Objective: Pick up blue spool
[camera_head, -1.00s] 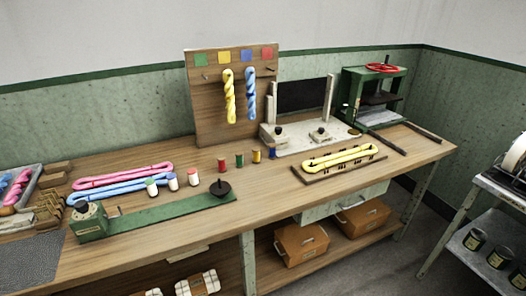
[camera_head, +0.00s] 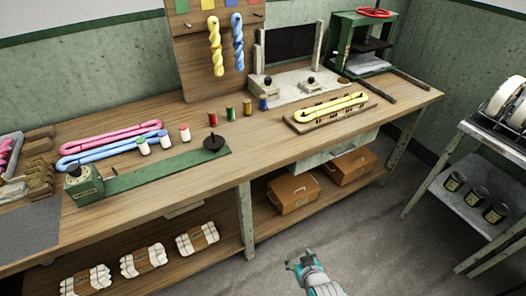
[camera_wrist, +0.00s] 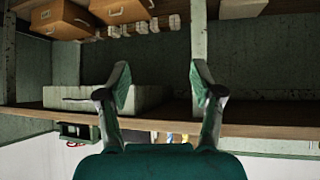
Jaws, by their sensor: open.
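The blue spool (camera_head: 263,103) is small and stands upright on the workbench in the head view, at the right end of a row of red, green and yellow spools. It is just left of the board with the yellow skein. My gripper (camera_head: 300,261) is in front of the bench, over the floor and well apart from the spool. In the wrist view my gripper (camera_wrist: 160,82) is open, with its two fingers wide apart and nothing between them. I cannot make out the blue spool in the wrist view.
The yellow spool (camera_head: 247,108) stands close to the blue one. White pieces with coloured tops, one being red-topped (camera_head: 184,133), stand further left. A yellow skein (camera_head: 331,106) lies on a board to the right. The bench (camera_head: 160,196) front edge lies between my gripper and the spools.

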